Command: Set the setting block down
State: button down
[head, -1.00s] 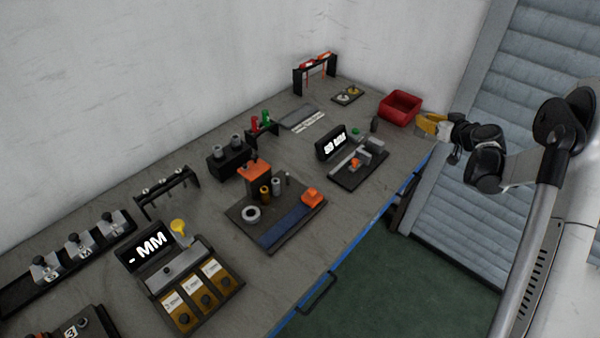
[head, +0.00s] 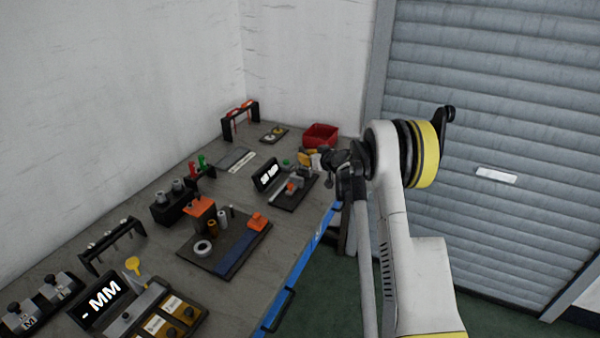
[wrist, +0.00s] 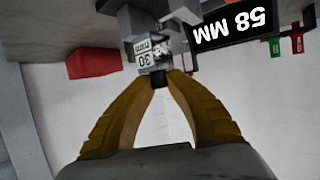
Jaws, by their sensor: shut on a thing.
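The setting block (wrist: 148,52) is a small grey block marked "30 mm" with a black knob. In the wrist view my gripper's yellow fingers (wrist: 163,84) are shut on that knob. In the head view my gripper (head: 309,158) is low over the far right part of the bench, between the red bin and the measuring fixture; the block is too small there to make out. The fixture (head: 284,203) has a dark base, grey jaws and a display (head: 267,175), which reads "58 MM" in the wrist view (wrist: 232,29). I cannot tell whether the block touches the fixture.
The red bin (head: 321,133) stands behind my gripper. A dark plate (head: 205,258) with an orange piece and several cylinders lies nearer on the bench. A second "MM" display (head: 103,301) and a tray of labelled blocks (head: 172,318) are at the front left.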

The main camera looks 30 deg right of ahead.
aim_at(304, 167)
jog(key=shift+w+a+f, duration=0.5)
jog(key=shift+a, duration=0.15)
jog(key=shift+f+b, duration=0.95)
jog(key=shift+f, duration=0.95)
jog(key=shift+f, duration=0.2)
jog(key=c, duration=1.4)
grip_release()
jog(key=shift+r, duration=0.1)
